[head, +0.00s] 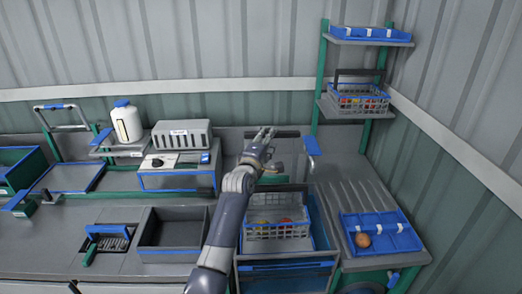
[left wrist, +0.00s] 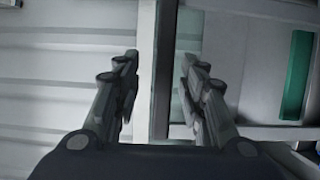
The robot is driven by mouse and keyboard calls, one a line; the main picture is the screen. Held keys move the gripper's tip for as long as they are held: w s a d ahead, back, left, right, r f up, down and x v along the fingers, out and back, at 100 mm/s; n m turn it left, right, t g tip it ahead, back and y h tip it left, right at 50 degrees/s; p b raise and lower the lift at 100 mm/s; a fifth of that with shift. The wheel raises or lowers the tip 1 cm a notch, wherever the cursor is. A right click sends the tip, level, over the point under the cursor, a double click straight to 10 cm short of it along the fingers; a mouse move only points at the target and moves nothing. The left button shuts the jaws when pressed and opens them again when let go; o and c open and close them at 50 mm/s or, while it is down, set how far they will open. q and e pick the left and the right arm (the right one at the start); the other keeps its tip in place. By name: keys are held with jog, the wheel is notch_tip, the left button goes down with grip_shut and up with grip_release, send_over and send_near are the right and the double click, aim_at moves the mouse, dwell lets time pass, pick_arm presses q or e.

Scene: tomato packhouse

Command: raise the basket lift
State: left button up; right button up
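A grey wire basket (head: 278,231) with red and yellow produce sits inside a blue-edged, open-topped lift bay (head: 286,270) in the head view. A dark horizontal bar (head: 290,134) shows behind and above the basket; my arm hides what joins it to the lift. My left gripper (head: 266,136) is at the left end of this bar. In the left wrist view my left gripper (left wrist: 160,75) has its fingers apart, with a dark upright bar (left wrist: 163,65) between them and gaps on both sides. My right gripper is out of view.
A blue lever (head: 312,146) stands right of the bar. A green-posted rack holds another basket (head: 356,100) and a blue tray (head: 370,33). A blue divided tray (head: 381,233) lies on the right slope. A grey bin (head: 170,234) stands left of my arm.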

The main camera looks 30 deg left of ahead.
pick_arm(q)
jog(key=s+d, duration=0.1)
jog(key=s, duration=0.6)
jog(key=shift+r, duration=0.1)
dwell(0.4)
